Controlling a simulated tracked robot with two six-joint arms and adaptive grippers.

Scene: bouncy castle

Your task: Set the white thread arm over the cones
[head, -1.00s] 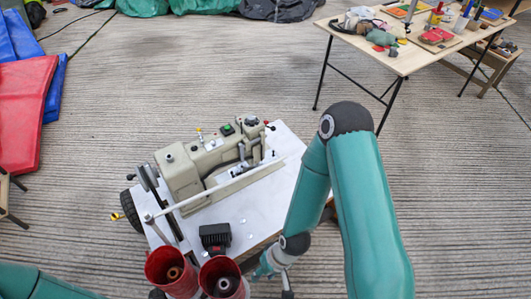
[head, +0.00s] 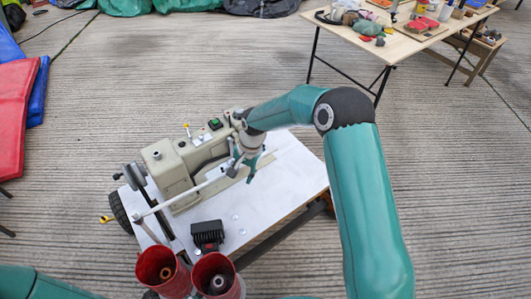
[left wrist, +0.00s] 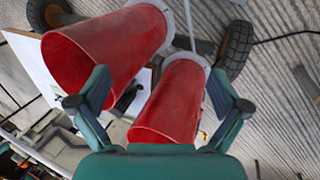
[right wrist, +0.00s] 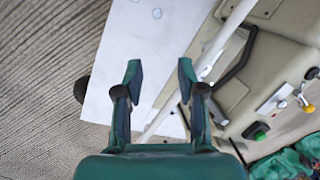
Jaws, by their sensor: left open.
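The white thread arm (head: 187,192) is a thin rod that reaches from a post at the left of the board across the beige sewing machine (head: 176,170). Two red cones (head: 156,262) (head: 215,270) stand at the board's near edge, apart from the rod. My right gripper (head: 243,168) is at the rod's far end. In the right wrist view my right gripper (right wrist: 158,72) is open, and the rod (right wrist: 208,68) slants behind its right finger; I cannot tell if they touch. In the left wrist view my left gripper (left wrist: 158,92) is open, with the red cones (left wrist: 107,58) (left wrist: 172,102) in front of it.
The white board (head: 288,178) carries the machine and a black comb-like block (head: 207,234). A wheel (head: 118,212) is at its left. A cluttered wooden table (head: 400,45) stands at the back right. Red and blue mats (head: 12,120) lie at the left.

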